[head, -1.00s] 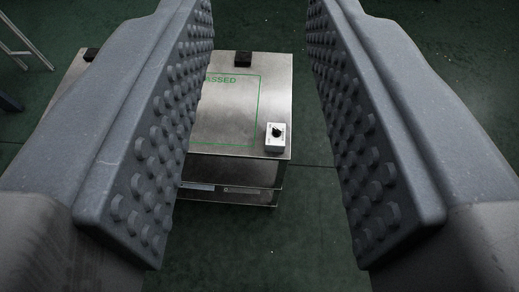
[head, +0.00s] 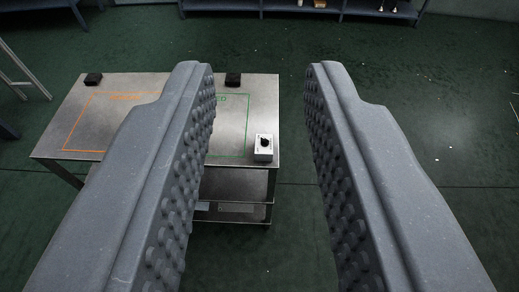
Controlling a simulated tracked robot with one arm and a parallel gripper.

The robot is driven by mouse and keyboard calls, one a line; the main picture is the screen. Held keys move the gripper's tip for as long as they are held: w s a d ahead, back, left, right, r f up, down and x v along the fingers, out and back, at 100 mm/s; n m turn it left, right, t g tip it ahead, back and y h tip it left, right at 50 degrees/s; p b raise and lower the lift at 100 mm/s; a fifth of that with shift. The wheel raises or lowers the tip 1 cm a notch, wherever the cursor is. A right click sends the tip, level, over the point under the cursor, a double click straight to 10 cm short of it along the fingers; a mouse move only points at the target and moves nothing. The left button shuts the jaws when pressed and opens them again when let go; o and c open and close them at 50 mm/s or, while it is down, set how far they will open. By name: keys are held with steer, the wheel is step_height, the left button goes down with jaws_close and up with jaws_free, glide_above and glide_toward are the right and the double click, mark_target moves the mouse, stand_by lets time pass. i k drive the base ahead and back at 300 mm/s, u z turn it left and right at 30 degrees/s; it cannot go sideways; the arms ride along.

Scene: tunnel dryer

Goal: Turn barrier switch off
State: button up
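The knob's exact setting is too small to read. My gripper (head: 258,72) is open and empty, its two grey studded fingers wide apart. In the picture the switch shows between the fingers, closer to the left one. The gripper is not touching it. The left finger hides part of the tabletop.
The tabletop has an orange outlined area (head: 84,149) at left and a green outlined area (head: 247,128) at right. Two black blocks (head: 93,79) (head: 233,79) stand at its back edge. Shelving (head: 300,8) lines the back. Dark green floor right of the table is clear.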

mark_target(264, 142)
steer(key=u, duration=1.15)
steer(key=i, duration=1.25)
steer(key=z, duration=1.3)
